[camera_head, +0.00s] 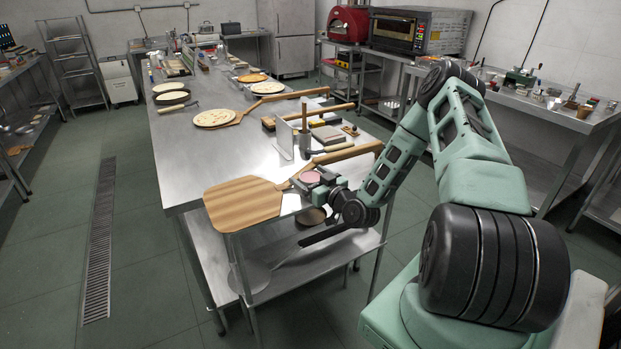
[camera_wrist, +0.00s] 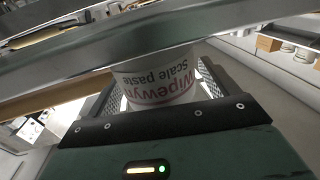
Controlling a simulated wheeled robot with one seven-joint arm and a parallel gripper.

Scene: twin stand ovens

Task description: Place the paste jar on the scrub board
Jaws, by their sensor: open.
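The paste jar shows in the wrist view as a white tub (camera_wrist: 160,84) with red and dark lettering, "Scale paste". It stands between the two fingers of my gripper (camera_wrist: 150,95), which is open around it. In the head view the jar's pink top (camera_head: 310,178) shows at my gripper (camera_head: 314,184), by the near right edge of the steel table. I cannot tell whether the fingers touch the jar. A flat grey block (camera_head: 328,135) lies farther back on the table; I cannot tell for sure if it is the scrub board.
A wooden peel (camera_head: 243,203) overhangs the steel table's (camera_head: 215,152) near end, close to my gripper. An upright metal plate (camera_head: 284,138) and a wooden-handled tool (camera_head: 304,125) stand behind it. The table's left middle is bare.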

